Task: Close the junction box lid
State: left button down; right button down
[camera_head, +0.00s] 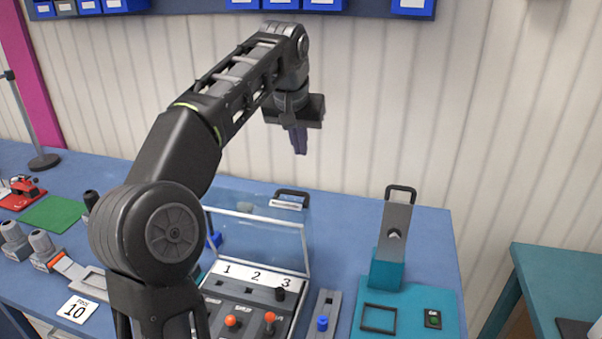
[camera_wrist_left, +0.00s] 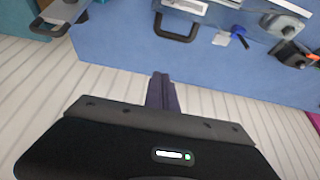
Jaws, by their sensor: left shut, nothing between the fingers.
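The junction box (camera_head: 250,310) stands on the blue table, with a panel marked 1, 2, 3 and orange-tipped levers. Its clear lid (camera_head: 258,238) is open, tilted up at the back, with a black handle (camera_head: 292,195) at its top edge. That handle also shows in the left wrist view (camera_wrist_left: 176,38). My left gripper (camera_head: 300,146) is shut and empty, pointing down above and behind the lid handle, apart from it. Its closed fingers show in the left wrist view (camera_wrist_left: 161,85). My left arm hides the box's left part. My right gripper is not in view.
Right of the box are a blue-knobbed slider (camera_head: 323,322) and a teal stand (camera_head: 387,270) with a grey slanted plate and black handle. A green mat (camera_head: 57,213) and grey connectors lie at left. A ribbed wall stands behind the table.

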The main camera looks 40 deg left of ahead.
pick_arm(q)
notch_tip(320, 180, down, 10)
jog(key=b, duration=0.1)
jog(key=shift+w+r, duration=0.15)
jog(key=shift+r, duration=0.1)
dwell(0.4)
